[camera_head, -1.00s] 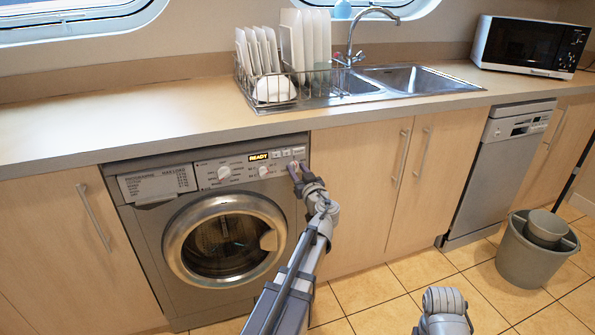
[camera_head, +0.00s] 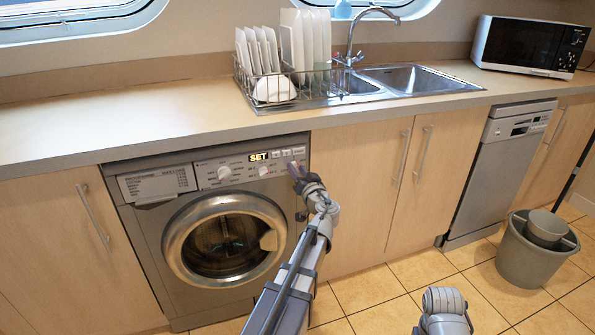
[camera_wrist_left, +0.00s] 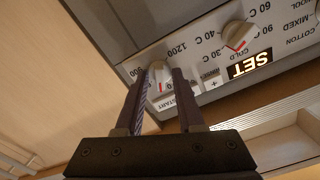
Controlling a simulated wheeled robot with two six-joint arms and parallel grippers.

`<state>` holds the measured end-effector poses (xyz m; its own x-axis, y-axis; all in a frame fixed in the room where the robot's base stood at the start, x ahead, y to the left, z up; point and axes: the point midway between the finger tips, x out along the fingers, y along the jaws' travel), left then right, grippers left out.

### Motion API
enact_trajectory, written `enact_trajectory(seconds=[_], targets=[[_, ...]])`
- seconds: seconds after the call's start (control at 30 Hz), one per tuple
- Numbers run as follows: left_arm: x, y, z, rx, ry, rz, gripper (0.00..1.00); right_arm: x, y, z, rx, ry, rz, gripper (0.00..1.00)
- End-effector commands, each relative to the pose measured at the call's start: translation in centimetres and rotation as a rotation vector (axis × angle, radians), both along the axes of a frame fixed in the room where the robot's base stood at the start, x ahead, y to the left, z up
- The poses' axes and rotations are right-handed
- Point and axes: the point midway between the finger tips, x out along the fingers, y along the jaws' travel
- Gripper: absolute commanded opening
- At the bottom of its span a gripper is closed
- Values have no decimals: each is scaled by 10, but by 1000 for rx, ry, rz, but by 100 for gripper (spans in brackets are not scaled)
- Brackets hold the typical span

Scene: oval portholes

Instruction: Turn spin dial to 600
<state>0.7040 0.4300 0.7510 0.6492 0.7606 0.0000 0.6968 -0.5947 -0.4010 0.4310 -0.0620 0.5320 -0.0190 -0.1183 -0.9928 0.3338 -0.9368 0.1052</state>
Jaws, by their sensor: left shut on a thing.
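The washing machine (camera_head: 150,215) has a control panel with a display (camera_head: 258,157) reading "SET". My left gripper (camera_head: 292,168) is at the panel's right end. In the left wrist view, which is upside down, the gripper is shut on the small white spin dial (camera_wrist_left: 158,73), one finger on each side. The dial is hidden behind the gripper in the head view. My right gripper is out of view.
Two other white knobs, the program knob (camera_head: 223,173) and the temperature knob (camera_head: 263,171), sit left of my gripper. The countertop (camera_head: 120,115) overhangs the panel. A dish rack (camera_head: 300,88) stands above. A grey bucket (camera_head: 537,250) is on the floor at right.

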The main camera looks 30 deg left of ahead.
Motion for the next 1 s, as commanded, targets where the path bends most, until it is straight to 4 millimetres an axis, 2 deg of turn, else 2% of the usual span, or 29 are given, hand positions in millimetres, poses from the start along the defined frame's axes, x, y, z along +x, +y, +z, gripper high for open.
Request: enact_trajectory(seconds=[0.5,1.0], targets=[[0,-1,0,300,352,-1,0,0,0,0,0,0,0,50],[0,-1,-1,452,530,-1,0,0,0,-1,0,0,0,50]])
